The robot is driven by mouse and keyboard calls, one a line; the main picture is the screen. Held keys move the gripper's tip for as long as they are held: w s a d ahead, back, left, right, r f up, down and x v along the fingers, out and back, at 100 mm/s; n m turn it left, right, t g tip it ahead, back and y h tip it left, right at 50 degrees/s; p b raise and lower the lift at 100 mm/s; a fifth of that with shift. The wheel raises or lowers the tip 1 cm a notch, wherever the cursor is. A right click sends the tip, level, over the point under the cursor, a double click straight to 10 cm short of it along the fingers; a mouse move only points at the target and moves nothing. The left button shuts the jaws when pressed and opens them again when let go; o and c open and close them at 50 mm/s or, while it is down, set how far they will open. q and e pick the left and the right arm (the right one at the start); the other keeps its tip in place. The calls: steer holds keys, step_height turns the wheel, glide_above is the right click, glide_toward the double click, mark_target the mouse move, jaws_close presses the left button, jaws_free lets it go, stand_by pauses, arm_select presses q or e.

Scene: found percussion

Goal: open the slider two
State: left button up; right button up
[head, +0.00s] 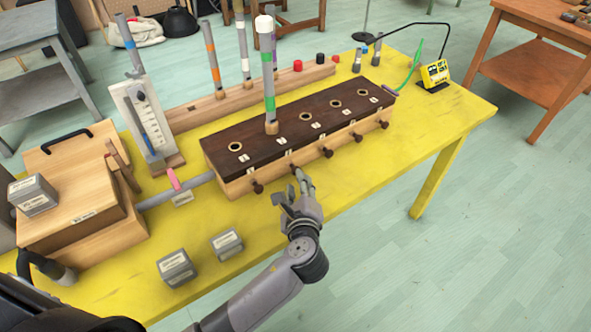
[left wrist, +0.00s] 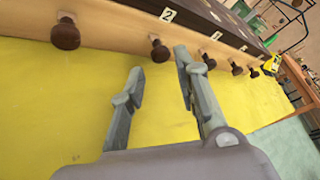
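The slider box (head: 300,125) is a long pale wooden box with a dark brown top with round holes, on the yellow table. Several dark round knobs line its front. The slider two knob (left wrist: 160,50), by a label 2 (left wrist: 168,15), is second from the left; it shows in the head view too (head: 297,172). My left gripper (head: 293,188) is open and empty in front of this knob. In the left wrist view the knob appears between and beyond the fingertips (left wrist: 158,66), apparently clear of them. Slider two looks shut. My right gripper is not in view.
The slider one knob (left wrist: 65,33) and slider three knob (left wrist: 208,62) flank it closely. A tube with a green band (head: 268,75) stands on the box. Grey blocks (head: 177,268) sit at the front left of the yellow table (head: 330,205). Table space before the box is clear.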

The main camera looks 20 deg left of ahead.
mark_target(294, 169)
arm_select(q)
steer(key=x, duration=0.7)
steer(key=shift+w+a, duration=0.1)
steer(key=shift+c, duration=0.4)
jaws_close()
